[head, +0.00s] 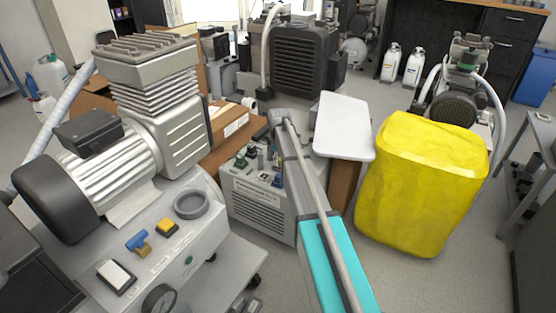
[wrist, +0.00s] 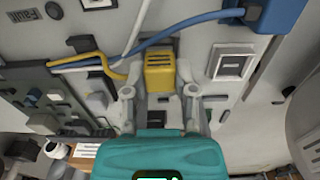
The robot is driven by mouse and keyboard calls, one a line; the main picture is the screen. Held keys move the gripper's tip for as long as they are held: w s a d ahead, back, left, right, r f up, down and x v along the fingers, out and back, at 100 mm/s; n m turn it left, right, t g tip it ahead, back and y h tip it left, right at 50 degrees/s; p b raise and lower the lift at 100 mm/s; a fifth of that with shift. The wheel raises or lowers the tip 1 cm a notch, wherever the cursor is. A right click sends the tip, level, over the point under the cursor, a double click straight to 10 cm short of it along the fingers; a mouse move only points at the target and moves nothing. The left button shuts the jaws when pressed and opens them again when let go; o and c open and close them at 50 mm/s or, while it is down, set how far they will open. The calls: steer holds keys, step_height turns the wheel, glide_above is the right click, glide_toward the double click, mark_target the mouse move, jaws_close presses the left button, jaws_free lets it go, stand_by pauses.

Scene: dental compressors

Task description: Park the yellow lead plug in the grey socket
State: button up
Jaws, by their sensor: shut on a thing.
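In the wrist view, my gripper (wrist: 158,88) is shut on the yellow plug (wrist: 160,72), which sits between its two fingers. A yellow lead (wrist: 115,72) runs from the plug towards a dark grey panel (wrist: 40,85) on the left. The panel carries several grey and dark fittings, and I cannot tell which is the grey socket. A small dark square (wrist: 157,118) shows below the plug, between the fingers. Whether the plug touches the surface behind it is unclear. In the head view, my arm reaches towards the grey unit, and I cannot make out the gripper.
Blue and white leads cross beside the plug; the blue one meets a blue connector (wrist: 272,14). The head view shows a grey unit (head: 262,205), a compressor (head: 150,130) on the left and a yellow container (head: 420,185) on the right.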

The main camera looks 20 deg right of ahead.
steer(key=shift+f+b, duration=0.45)
steer(key=shift+f, duration=0.15)
stand_by(0.5)
steer(key=o, duration=1)
steer(key=o, duration=0.3)
steer(key=shift+o, duration=0.2)
steer(key=shift+r, duration=0.2)
step_height(320, 180, up, 7)
steer(key=p, duration=0.7)
steer(key=shift+f, duration=0.1)
